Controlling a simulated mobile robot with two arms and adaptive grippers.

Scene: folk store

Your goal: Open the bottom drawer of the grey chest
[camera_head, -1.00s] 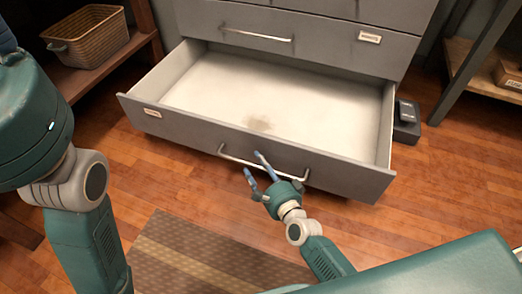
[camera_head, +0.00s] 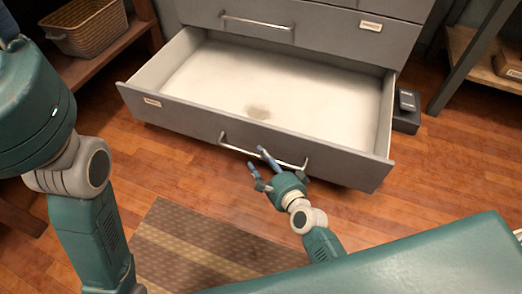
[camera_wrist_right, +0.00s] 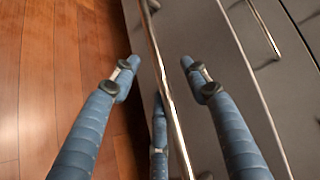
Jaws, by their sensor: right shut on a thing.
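The grey chest (camera_head: 340,42) stands at the top of the head view. Its bottom drawer (camera_head: 350,169) is pulled well out, and its pale inside (camera_head: 280,85) is empty except for a dark stain. A metal bar handle (camera_head: 235,148) runs across the drawer front. My right gripper (camera_head: 257,160) is at the middle of this handle.
A closed drawer with a handle (camera_head: 257,21) is above the open one. A wicker basket (camera_head: 88,30) sits on a low shelf at the left. A dark box (camera_head: 406,118) stands right of the drawer. A striped mat (camera_head: 190,250) lies on the wooden floor in front.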

